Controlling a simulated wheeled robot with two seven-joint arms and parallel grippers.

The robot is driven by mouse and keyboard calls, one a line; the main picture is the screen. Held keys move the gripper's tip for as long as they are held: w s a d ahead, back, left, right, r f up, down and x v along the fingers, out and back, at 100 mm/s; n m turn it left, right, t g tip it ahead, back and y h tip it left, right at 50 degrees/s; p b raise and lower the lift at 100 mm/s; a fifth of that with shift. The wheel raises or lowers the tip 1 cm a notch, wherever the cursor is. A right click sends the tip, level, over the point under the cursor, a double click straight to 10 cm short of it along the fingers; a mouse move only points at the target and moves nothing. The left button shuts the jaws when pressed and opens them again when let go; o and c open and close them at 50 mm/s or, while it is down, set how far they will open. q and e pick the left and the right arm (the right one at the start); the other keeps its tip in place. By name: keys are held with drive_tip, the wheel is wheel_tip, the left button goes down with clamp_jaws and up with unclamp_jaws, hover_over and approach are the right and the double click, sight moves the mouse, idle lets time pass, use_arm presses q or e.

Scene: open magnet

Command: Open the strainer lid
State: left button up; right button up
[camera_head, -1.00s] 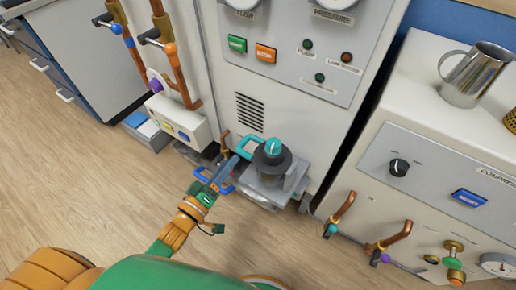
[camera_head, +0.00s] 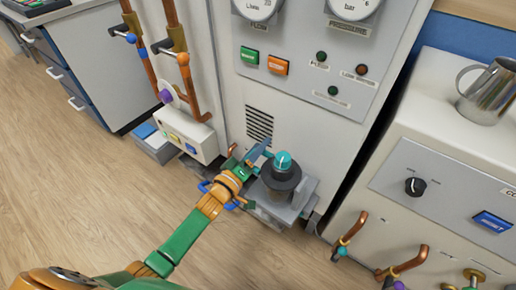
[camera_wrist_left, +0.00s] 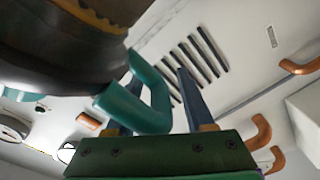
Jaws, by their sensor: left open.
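The strainer (camera_head: 281,182) is a dark round body with a wide lid rim and a teal knob (camera_head: 284,160) on top, on a grey stand low in front of the tall cabinet. In the left wrist view its dark underside fills the upper left, and a teal loop handle (camera_wrist_left: 153,104) sticks out from it. My left gripper (camera_head: 258,154) is at the strainer's left side in the head view. Its fingers are open, with the handle between or just in front of them; contact cannot be told. The left finger is mostly hidden by the handle. My right gripper is not in view.
The cabinet's vent slots (camera_head: 259,124) are just behind the strainer. A white box with coloured buttons (camera_head: 186,138) and copper pipes stand to the left. A compressor unit (camera_head: 440,165) with a metal jug (camera_head: 489,91) stands to the right.

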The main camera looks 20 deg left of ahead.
use_arm(q)
drive_tip(key=c, duration=0.8)
drive_tip(key=shift+s, duration=0.1)
clamp_jaws()
